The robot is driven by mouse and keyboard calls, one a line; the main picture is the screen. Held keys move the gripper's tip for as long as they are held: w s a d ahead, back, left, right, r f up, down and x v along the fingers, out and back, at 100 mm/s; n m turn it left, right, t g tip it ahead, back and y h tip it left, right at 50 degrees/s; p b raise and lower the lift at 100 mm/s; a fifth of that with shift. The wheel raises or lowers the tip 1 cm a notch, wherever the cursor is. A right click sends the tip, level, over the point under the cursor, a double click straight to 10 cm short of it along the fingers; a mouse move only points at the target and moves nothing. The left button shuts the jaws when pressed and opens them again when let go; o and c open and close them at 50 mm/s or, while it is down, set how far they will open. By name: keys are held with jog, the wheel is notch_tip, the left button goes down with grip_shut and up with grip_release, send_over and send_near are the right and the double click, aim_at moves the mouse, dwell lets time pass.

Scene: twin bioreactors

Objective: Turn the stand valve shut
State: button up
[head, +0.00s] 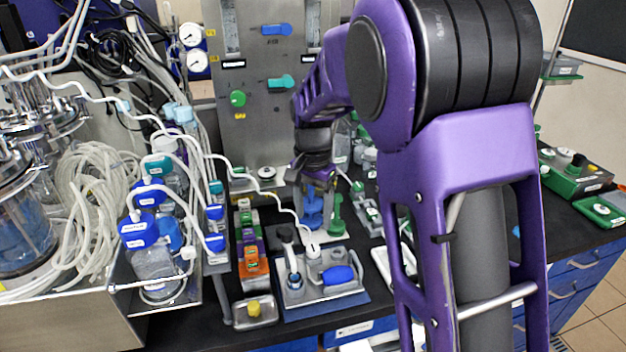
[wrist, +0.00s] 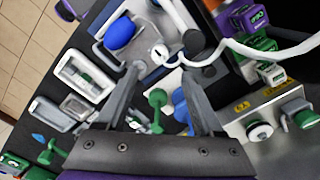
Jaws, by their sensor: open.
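My gripper (head: 318,186) points down over the bench behind the grey tray, and its fingers also show in the wrist view (wrist: 162,72), spread apart with nothing clasped. A green handle-shaped part (head: 336,213) and a blue part (head: 312,208) stand below it. In the wrist view the green part (wrist: 157,110) and the blue part (wrist: 181,104) show between the fingers, apparently beyond them. I cannot tell for sure which part is the stand valve. The upright panel bears a blue lever (head: 277,29) and a teal lever (head: 281,82).
A grey tray (head: 330,292) with a blue oval knob (head: 338,275) sits in front of the gripper. White tubing (head: 222,162) crosses close on the left. Bottles (head: 150,255) and coiled hoses (head: 92,190) crowd the left. A green-based box (head: 572,175) stands right.

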notch_tip(320, 180, up, 8)
jog(key=shift+p, duration=0.35)
